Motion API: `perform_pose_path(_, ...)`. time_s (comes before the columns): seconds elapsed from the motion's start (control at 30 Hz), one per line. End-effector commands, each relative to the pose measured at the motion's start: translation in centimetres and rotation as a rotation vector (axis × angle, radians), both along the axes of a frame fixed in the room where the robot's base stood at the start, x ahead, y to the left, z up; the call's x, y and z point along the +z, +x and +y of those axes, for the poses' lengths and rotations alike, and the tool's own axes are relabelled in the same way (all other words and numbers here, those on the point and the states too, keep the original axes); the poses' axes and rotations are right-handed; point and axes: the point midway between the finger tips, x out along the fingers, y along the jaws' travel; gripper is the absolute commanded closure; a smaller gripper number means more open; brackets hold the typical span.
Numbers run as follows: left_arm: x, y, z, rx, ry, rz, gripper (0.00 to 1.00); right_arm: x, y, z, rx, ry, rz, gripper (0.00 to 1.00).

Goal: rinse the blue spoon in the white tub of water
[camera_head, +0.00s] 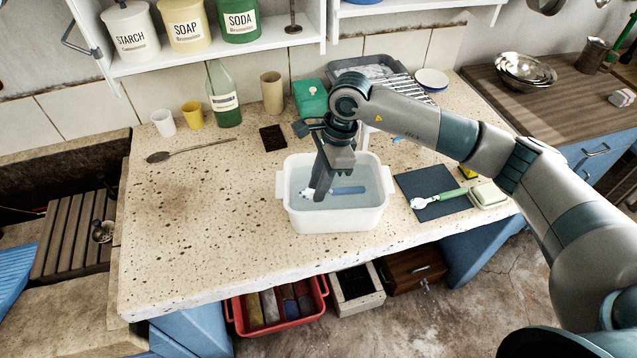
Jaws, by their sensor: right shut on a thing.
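The white tub (335,221) stands on the speckled stone counter and holds water. The blue spoon (349,190) lies low inside the tub, its blue handle pointing right and its pale head showing at the left. My right gripper (318,194) reaches down into the tub from above and is shut on the blue spoon. The fingers hide the middle of the spoon. I cannot tell exactly how deep the spoon is under the water. My left gripper is not in view.
Right of the tub, a dark mat (424,184) holds a green-handled brush (440,197), beside a soap dish (488,194). A dark wooden spoon (190,150) lies at the left. Cups, a green bottle (224,100) and a green box (310,97) stand behind. The front-left counter is clear.

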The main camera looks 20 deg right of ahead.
Motion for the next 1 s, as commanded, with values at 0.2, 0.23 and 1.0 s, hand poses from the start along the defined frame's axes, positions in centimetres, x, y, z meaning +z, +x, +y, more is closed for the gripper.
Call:
perform_pose_path(0.2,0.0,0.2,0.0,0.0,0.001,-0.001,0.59,0.0,0.0,0.0,0.0,0.0,0.0,1.0)
perform_pose_path(0.23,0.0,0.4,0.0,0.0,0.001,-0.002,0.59,0.0,0.0,0.0,0.0,0.0,0.0,1.0)
perform_pose_path(1.0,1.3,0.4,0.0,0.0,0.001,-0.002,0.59,4.1,0.0,0.0,0.0,0.0,-0.001,1.0)
